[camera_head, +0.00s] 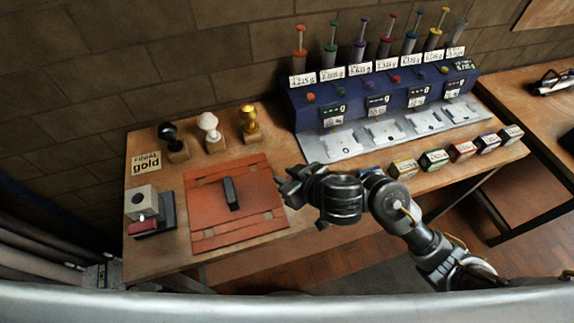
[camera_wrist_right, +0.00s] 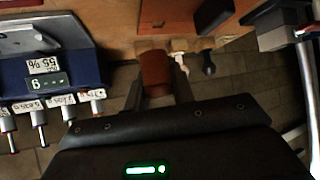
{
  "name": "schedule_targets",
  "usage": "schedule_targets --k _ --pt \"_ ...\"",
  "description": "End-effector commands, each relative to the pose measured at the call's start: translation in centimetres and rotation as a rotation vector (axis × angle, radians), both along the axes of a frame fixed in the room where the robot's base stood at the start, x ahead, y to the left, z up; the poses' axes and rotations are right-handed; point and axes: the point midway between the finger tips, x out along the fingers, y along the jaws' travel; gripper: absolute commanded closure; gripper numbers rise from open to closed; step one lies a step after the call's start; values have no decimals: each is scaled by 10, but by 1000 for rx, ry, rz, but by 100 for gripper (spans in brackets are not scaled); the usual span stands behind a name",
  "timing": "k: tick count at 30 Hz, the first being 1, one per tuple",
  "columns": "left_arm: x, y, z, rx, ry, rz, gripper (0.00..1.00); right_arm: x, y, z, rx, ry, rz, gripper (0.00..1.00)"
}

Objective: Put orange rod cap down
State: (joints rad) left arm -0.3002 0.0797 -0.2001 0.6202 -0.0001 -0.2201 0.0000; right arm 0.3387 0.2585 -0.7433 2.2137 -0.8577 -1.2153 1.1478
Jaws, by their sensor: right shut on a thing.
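My right gripper (camera_head: 286,186) is above the table's middle, just right of the red-orange board (camera_head: 205,236). In the right wrist view, it (camera_wrist_right: 158,90) is shut on an orange-brown cylindrical piece, the orange rod cap (camera_wrist_right: 155,68), which shows between the two fingers. The cap cannot be made out in the head view. Whether it touches anything below is not clear. My left gripper is not in view.
A dark block (camera_head: 230,193) lies on the board. Black (camera_head: 168,131), white (camera_head: 208,122) and gold (camera_head: 248,117) knobbed pieces stand behind it. A blue console (camera_head: 310,110) with several upright rods is at the back right. Several small coloured boxes (camera_head: 435,159) line the right front edge.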

Motion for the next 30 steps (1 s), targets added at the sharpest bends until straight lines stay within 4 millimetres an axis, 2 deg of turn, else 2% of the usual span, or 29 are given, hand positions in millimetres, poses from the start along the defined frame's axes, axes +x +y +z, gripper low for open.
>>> schedule_targets --k 5,8,11,15,18,21,25,30 --pt "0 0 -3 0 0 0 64 1 -9 -3 0 1 -29 100" --pt "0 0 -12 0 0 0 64 9 -34 -10 3 2 -116 100" --pt "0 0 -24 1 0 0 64 19 -75 -17 5 5 -250 100" --pt "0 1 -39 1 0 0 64 25 -140 -24 4 5 -456 100" --pt "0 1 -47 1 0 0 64 25 -180 -25 2 3 -576 100" --pt "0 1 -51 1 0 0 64 23 -206 -25 0 1 -657 100" --pt "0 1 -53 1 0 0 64 21 -221 -23 -1 1 -704 100" --pt "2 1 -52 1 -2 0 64 21 -222 -21 -1 1 -709 100"
